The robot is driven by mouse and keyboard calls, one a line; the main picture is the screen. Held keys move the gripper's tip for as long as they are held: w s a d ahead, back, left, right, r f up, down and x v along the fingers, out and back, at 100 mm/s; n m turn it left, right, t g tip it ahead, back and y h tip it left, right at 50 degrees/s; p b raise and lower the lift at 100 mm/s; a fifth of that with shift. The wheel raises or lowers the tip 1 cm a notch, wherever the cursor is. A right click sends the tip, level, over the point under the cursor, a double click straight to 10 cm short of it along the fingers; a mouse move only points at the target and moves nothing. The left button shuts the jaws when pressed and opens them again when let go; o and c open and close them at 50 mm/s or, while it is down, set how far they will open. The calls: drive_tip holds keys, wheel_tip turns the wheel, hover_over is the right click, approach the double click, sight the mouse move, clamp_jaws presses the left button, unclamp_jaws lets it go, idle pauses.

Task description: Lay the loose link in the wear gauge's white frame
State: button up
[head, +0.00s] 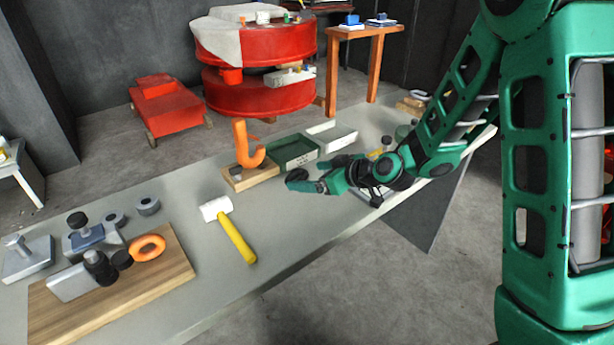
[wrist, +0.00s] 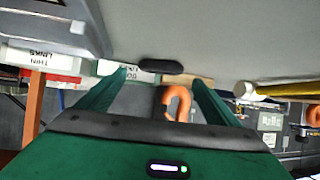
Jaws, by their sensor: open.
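An orange ring-shaped link (head: 147,247) lies flat on a wooden board (head: 165,285) at the front left of the bench, beside a clamp-like fixture with black knobs. My gripper (head: 300,181) is open and empty, held above the right half of the bench, well to the right of the link. In the wrist view its two fingers (wrist: 160,78) are spread, with an orange hook (wrist: 177,103) showing between them in the background. I cannot make out the wear gauge's white frame for certain; a light edge shows under my gripper, partly hidden by my arm.
A hammer with white head and yellow handle (head: 236,238) lies between the board and my gripper. The hook stands on a wooden block (head: 251,178). A dark green tray (head: 293,152) and a white box (head: 338,140) stand behind my gripper. Grey bench space surrounds the hammer.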

drive_tip(key=v, duration=0.8)
drive_tip(key=shift+s+d, duration=0.1)
drive_tip(key=shift+d, duration=0.05)
